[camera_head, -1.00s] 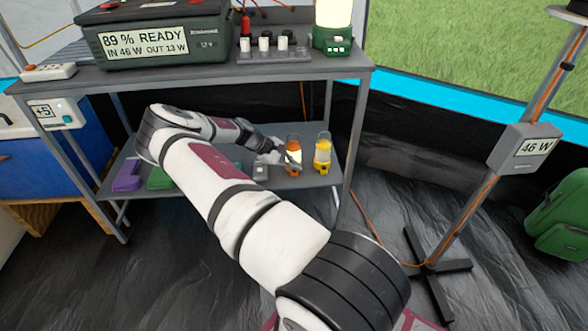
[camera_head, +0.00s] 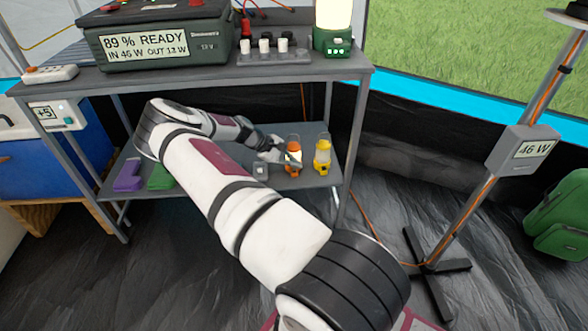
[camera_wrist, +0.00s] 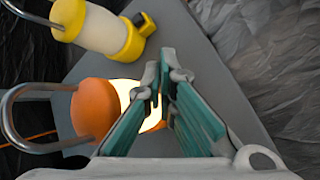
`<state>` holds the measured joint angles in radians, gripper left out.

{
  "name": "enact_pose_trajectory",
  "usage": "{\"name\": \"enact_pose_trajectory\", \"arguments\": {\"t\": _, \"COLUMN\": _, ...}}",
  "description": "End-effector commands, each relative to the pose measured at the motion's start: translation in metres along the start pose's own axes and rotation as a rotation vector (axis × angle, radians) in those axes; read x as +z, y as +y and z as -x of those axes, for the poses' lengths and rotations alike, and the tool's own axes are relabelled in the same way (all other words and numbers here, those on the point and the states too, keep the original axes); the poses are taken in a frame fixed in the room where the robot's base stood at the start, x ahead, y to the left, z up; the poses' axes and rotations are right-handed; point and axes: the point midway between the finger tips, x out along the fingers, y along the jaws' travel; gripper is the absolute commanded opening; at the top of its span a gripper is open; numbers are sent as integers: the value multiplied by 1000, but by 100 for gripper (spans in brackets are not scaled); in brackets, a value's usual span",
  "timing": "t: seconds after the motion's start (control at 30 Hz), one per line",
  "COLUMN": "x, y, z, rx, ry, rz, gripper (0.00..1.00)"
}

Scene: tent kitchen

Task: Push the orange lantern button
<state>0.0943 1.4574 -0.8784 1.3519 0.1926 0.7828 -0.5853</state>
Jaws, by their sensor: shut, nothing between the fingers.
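The orange lantern (camera_head: 293,143) stands on the lower shelf, with its globe glowing. My gripper (camera_head: 294,162) is shut and empty, with its fingertips in front of the lantern's globe and hiding part of it. In the wrist view the orange cap of the lantern (camera_wrist: 94,108) and its bright globe lie left of and partly behind my fingertips (camera_wrist: 164,78). The fingers cover the lantern's lower part there. I cannot make out its button, nor tell whether the fingertips touch the lantern.
A yellow lantern (camera_head: 322,154) stands close on the right, also in the wrist view (camera_wrist: 96,30). A small grey box (camera_head: 261,170) sits left of the orange lantern. The upper shelf (camera_head: 210,78) overhangs my arm. A table leg (camera_head: 355,145) stands at the right.

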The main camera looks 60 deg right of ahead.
Motion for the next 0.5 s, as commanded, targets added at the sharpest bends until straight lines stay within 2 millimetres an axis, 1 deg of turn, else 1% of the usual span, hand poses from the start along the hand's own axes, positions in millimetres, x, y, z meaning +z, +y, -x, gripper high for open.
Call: {"name": "enact_pose_trajectory", "arguments": {"t": 0.5, "x": 24, "y": 24, "z": 34, "rx": -1, "ry": 1, "rz": -1, "gripper": 0}}
